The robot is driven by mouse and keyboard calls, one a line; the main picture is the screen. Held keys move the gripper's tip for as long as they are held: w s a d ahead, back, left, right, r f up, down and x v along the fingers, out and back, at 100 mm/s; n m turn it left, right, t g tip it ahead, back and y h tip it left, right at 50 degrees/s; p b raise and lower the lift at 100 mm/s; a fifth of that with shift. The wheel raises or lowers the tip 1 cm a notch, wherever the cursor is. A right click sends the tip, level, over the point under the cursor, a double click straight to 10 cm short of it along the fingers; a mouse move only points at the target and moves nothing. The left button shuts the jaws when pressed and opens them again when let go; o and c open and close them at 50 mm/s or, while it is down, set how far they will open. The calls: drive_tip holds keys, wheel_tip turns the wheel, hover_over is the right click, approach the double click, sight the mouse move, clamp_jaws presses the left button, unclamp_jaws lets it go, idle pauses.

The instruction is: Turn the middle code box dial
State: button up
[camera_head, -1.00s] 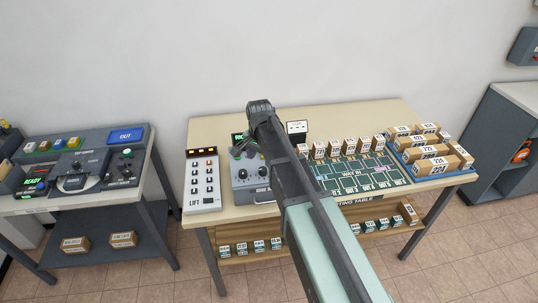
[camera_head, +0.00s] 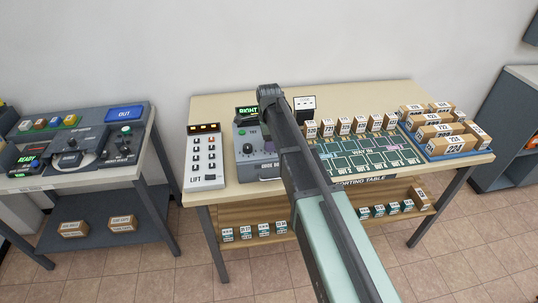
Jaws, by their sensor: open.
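The grey code box (camera_head: 241,168) stands on the sorting table, just right of the lift panel. Its small green screen (camera_head: 248,111) reads "RIGHT". A dark dial (camera_head: 247,148) shows on the left of its face, with a purple round part (camera_head: 268,146) to its right. My arm crosses in front of the box and covers its right part, so I cannot tell which dial is the middle one. My gripper is hidden behind my arm, and I cannot see whether it touches a dial.
The lift panel (camera_head: 203,160) stands close on the left. The green sorting board (camera_head: 365,150), a row of small boxes (camera_head: 343,125) and a blue tray (camera_head: 462,153) of cartons lie to the right. Another control desk (camera_head: 75,179) is at far left.

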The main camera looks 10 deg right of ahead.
drive_tip(key=shift+f, duration=0.9)
drive_tip(key=shift+r, duration=0.15)
drive_tip(key=c, duration=0.9)
drive_tip(key=shift+c, duration=0.2)
